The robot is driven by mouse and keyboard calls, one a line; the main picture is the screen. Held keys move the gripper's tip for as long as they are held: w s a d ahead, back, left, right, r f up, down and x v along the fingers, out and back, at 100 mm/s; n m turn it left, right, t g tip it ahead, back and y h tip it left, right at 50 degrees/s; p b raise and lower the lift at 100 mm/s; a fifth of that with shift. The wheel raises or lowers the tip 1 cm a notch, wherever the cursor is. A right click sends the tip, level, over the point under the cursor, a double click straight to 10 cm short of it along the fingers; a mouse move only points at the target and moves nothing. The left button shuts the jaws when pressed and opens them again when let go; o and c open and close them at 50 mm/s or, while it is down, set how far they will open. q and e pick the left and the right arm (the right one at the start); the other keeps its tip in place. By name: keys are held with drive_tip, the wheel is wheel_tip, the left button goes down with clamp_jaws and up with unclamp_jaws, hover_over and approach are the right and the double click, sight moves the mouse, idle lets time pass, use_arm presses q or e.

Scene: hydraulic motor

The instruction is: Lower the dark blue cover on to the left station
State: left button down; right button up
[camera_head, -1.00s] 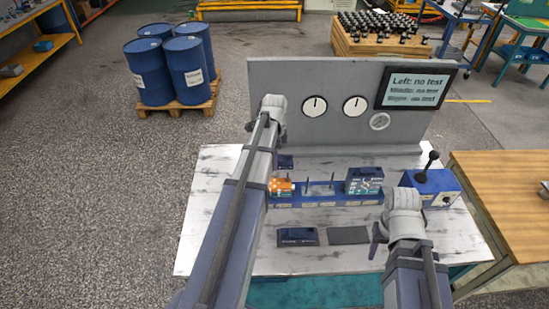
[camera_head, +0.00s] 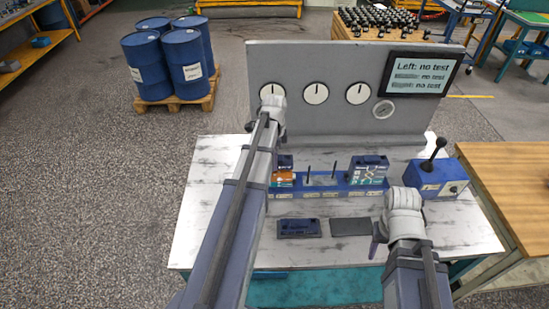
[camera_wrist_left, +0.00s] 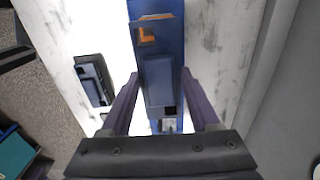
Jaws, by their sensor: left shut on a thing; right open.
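The dark blue cover (camera_wrist_left: 158,78) is between my left gripper's (camera_wrist_left: 161,90) purple fingers in the left wrist view; the gripper is shut on it. In the head view the cover (camera_head: 286,162) shows as a small dark block just right of my left wrist. The left station (camera_head: 284,180), with orange parts, lies below it, partly hidden by my arm. Its orange (camera_wrist_left: 150,32) shows beyond the cover in the left wrist view. I cannot tell whether cover and station touch. My right gripper (camera_head: 378,240) is open near the table's front right.
A blue base (camera_head: 340,193) carries the stations. The middle one (camera_head: 322,178) has upright pins; the right one (camera_head: 369,169) is taller. A dark block (camera_head: 298,228) and grey pad (camera_head: 350,227) lie in front. A lever box (camera_head: 435,180) stands right; a gauge panel (camera_head: 335,115) rises behind.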

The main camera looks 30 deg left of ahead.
use_arm(q)
drive_tip(key=shift+f+b, duration=1.2)
drive_tip(key=shift+f, duration=0.25)
drive_tip(key=shift+f+b, duration=0.6)
drive_tip(key=shift+c, duration=0.2)
unclamp_jaws()
drive_tip(key=shift+r, duration=0.15)
wheel_tip(320, 180, up, 8)
drive_tip(key=p, duration=0.8)
